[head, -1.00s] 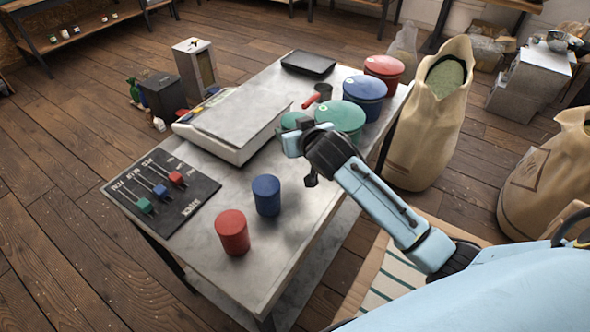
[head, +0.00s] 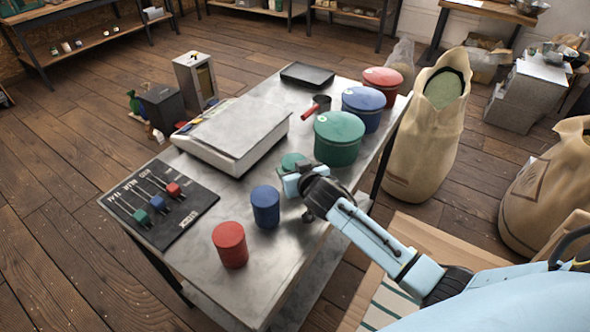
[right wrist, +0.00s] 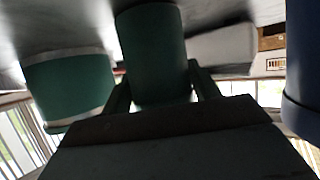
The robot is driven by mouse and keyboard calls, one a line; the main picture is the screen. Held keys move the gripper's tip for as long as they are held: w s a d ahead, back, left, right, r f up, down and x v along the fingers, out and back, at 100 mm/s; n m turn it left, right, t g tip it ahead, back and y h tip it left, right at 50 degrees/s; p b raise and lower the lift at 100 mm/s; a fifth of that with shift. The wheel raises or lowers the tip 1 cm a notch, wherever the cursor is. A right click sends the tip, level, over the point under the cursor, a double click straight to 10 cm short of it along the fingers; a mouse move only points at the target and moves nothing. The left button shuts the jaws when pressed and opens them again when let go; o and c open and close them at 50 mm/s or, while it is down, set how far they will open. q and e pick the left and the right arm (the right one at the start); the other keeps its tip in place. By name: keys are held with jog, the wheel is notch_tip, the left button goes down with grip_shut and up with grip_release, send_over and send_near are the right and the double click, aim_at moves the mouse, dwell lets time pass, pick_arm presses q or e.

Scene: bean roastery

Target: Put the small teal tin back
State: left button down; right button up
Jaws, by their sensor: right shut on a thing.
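The small teal tin (head: 292,160) is partly hidden behind my right gripper (head: 291,182) in the head view. In the right wrist view the tin (right wrist: 155,55) stands between the two fingers of the gripper (right wrist: 158,88), which is shut on it. I cannot tell whether its base touches the table. The small blue tin (head: 265,208) stands just left and in front of it, and the small red tin (head: 229,246) stands further forward. My left gripper is not in view.
A large green tin (head: 337,145), a large blue tin (head: 361,112) and a large red tin (head: 382,84) line the table's right edge. A scale (head: 235,130), a red-handled scoop (head: 314,108), a black tray (head: 307,74) and a slider board (head: 160,205) share the table.

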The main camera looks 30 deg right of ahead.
jog(key=shift+f, duration=0.1)
jog(key=o, duration=1.2)
jog(key=shift+s+r, duration=0.1)
jog(key=shift+r, duration=0.1)
jog(key=p+v, duration=0.1)
jog(key=v, duration=1)
jog(key=shift+s+r, duration=0.25)
jog(key=shift+s, duration=0.1)
